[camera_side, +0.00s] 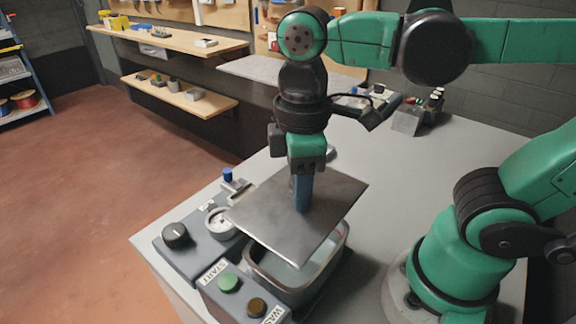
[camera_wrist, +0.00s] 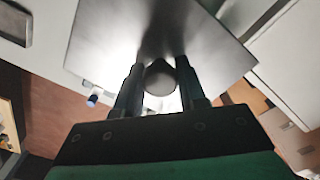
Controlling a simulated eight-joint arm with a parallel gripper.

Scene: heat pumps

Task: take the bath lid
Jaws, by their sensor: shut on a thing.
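The bath lid (camera_side: 268,222) is a flat grey metal plate with an upright blue handle (camera_side: 302,193). My gripper (camera_side: 304,174) points down and is shut on the handle. The lid is above the bath (camera_side: 318,272), a metal basin with pale liquid, and leaves its front part uncovered. Whether the lid touches the rim at the back is hidden. In the wrist view the lid (camera_wrist: 110,40) fills the upper middle, and the dark round handle (camera_wrist: 160,78) lies between the two fingers of my gripper (camera_wrist: 160,85).
The bath's control panel has a gauge (camera_side: 221,222), a black knob (camera_side: 176,235), a green START button (camera_side: 229,283) and a dark WASH button (camera_side: 257,307). A blue-capped part (camera_side: 228,175) stands behind the gauge. The grey table (camera_side: 400,180) is clear to the right of the lid.

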